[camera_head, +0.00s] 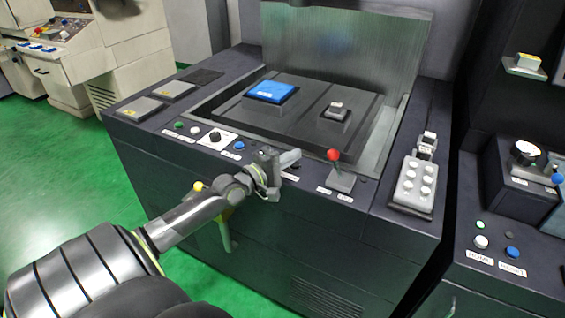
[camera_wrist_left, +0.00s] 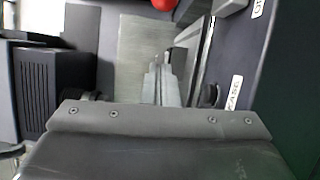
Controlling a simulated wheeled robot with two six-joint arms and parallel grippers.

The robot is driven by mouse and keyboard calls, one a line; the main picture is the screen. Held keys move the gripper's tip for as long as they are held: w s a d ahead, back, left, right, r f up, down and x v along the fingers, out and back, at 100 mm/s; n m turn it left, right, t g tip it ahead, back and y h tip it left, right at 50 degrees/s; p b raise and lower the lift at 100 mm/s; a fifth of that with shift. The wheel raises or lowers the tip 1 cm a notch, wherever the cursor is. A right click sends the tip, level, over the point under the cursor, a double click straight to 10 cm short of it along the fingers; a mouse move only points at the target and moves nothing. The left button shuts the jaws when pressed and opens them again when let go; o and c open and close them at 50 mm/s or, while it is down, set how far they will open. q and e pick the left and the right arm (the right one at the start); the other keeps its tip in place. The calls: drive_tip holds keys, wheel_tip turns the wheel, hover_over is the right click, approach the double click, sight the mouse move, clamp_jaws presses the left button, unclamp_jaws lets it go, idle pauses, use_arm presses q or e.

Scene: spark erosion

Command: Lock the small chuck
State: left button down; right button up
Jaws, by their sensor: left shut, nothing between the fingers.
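My left gripper (camera_head: 288,159) is over the front control panel of the dark machine, its fingers shut and empty. The shut fingers also show in the left wrist view (camera_wrist_left: 163,82). A lever with a red ball knob (camera_head: 334,155) stands on the panel just right of the gripper, apart from it; part of the red knob shows at the top of the left wrist view (camera_wrist_left: 165,4). A small dark block with a pale top (camera_head: 337,109), which looks like the small chuck, sits in the recessed bed. Whether it is locked cannot be told. My right gripper is out of view.
A blue square block (camera_head: 271,91) lies left in the bed. A blue button (camera_head: 239,145), a black knob (camera_head: 215,136) and a white button (camera_head: 195,130) lie left of my gripper. A grey button box (camera_head: 415,184) is at the right. A clear screen (camera_head: 345,45) stands behind.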

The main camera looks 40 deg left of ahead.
sight(336, 166)
use_arm(q)
drive_tip(key=w, duration=0.3)
drive_tip(key=w+b, duration=0.1)
drive_tip(key=shift+w+d, duration=0.3)
drive_tip(key=shift+d, duration=0.05)
drive_tip(key=d+p, duration=0.2)
drive_tip(key=d, duration=0.1)
drive_tip(key=shift+r+p, duration=0.3)
drive_tip(key=shift+p, duration=0.1)
drive_tip(key=shift+d, duration=0.4)
drive_tip(key=shift+f, duration=0.15)
drive_tip(key=shift+w, duration=0.1)
